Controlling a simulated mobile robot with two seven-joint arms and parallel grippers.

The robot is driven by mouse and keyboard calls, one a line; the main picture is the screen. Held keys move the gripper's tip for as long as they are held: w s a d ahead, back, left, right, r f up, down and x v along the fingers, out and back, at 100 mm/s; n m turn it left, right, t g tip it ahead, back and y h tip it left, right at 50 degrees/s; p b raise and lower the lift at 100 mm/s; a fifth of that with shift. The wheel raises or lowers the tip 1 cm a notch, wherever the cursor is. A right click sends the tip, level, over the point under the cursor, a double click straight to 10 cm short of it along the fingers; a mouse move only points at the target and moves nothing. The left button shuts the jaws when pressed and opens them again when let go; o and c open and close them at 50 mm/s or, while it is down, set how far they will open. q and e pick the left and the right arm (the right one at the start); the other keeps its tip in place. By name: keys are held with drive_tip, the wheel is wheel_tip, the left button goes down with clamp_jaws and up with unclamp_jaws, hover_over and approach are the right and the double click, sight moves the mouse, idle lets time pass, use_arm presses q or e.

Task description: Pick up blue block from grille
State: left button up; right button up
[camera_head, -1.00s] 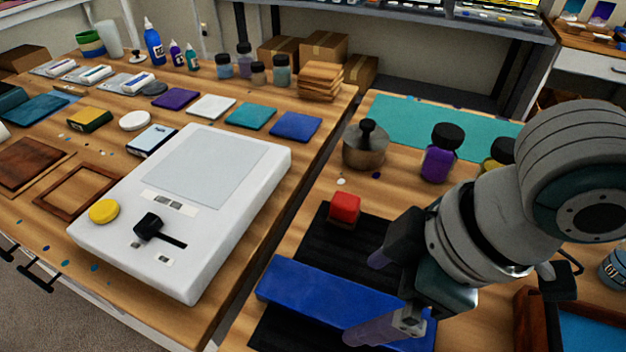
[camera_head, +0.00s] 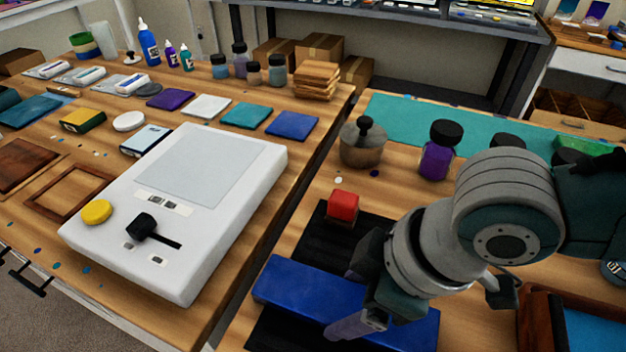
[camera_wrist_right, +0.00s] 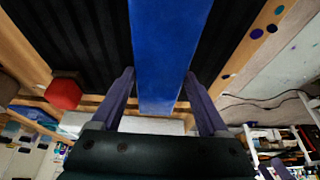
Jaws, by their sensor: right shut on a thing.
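The blue block (camera_head: 300,289) is a long flat bar lying across the black ridged grille (camera_head: 312,241) in the head view. It also shows in the right wrist view (camera_wrist_right: 168,55), running between the fingers. My right gripper (camera_head: 352,296) is over the block's middle, with one finger on each long side, shut on it. In the right wrist view the fingers (camera_wrist_right: 163,100) stand at both sides of the block. Whether the block is clear of the grille is hard to tell. My left gripper is not in view.
A red block (camera_head: 342,206) stands on the grille's far end. A lidded metal pot (camera_head: 362,146) and a purple bottle (camera_head: 437,155) stand beyond it. A wood-framed blue tray (camera_head: 590,328) lies right.

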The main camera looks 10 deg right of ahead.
clamp_jaws()
idle(0.3)
drive_tip(key=shift+r, duration=0.1)
